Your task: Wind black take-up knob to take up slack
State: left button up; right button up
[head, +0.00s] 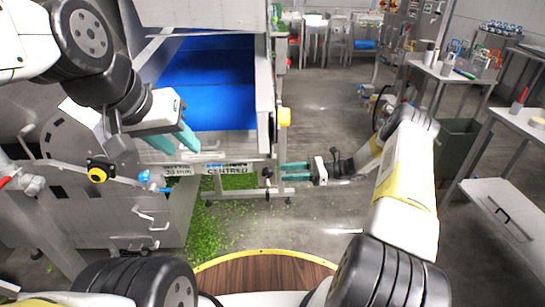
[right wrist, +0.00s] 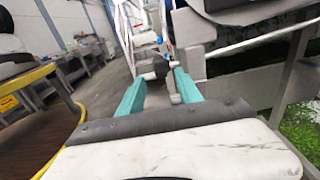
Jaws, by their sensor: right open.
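The black take-up knob (head: 267,172) sits at the right end of the conveyor's front frame in the head view, just beside a label reading "CENTRED" (head: 227,169). My right gripper (head: 283,171) is open, its teal fingers pointing left at the knob from close by. In the right wrist view the fingers of this gripper (right wrist: 159,78) stand apart, with a dark shape beyond and between their tips; I cannot tell whether they touch it. My left gripper (head: 186,151) is open and empty in front of the blue belt (head: 210,85), its fingers pointing down and right.
A black-and-yellow button (head: 98,172) is on the steel cabinet at left. Green scraps (head: 208,225) litter the floor under the conveyor.

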aim_at(268, 177)
jog(key=a, duration=0.7)
jog(key=shift+a+r, duration=0.25)
jog(key=shift+a, duration=0.1)
grip_shut()
